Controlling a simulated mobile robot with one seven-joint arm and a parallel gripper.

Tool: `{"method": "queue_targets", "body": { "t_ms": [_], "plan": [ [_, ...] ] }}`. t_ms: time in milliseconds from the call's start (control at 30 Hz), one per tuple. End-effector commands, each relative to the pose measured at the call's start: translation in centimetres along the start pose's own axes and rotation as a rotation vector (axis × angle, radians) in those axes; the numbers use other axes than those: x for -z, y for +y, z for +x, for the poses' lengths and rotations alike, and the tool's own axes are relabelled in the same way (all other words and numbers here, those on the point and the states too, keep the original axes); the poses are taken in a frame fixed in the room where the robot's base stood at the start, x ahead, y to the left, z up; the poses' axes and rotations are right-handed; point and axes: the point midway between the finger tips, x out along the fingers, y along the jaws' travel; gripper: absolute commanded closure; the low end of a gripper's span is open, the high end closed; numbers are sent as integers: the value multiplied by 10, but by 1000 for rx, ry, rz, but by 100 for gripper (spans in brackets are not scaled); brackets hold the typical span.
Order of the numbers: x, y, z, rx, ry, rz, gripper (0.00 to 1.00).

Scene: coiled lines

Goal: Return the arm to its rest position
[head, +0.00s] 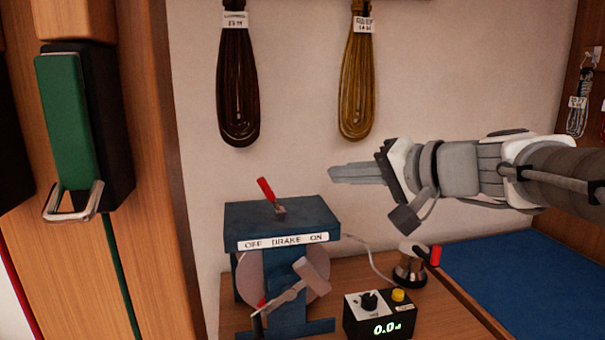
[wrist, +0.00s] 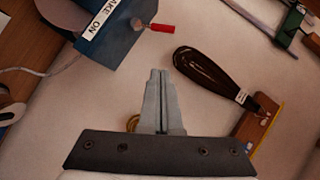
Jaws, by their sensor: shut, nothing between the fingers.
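My gripper (head: 338,174) reaches in from the right in the head view, its fingers pointing left in front of the pale wall. It is above and to the right of the blue brake box. In the wrist view my gripper (wrist: 159,75) shows its two fingers together with nothing between them. My arm (head: 470,168) is extended roughly level across the right half of the head view.
A blue brake box (head: 280,217) with a red-tipped lever (head: 266,190) stands on a wooden bench. A black display box (head: 378,315) sits beside it. Dark (head: 238,85) and yellow (head: 357,80) coils hang on the wall. A blue mat (head: 520,280) lies at right.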

Motion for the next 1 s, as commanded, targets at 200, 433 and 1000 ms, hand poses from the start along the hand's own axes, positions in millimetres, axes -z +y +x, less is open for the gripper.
{"method": "queue_targets", "body": {
  "t_ms": [200,433,1000],
  "plan": [
    [-31,1,-9,-98,-75,-46,100],
    [-96,28,-47,-370,-229,-184,100],
    [-138,92,-155,-891,-336,-564,100]
  ]
}}
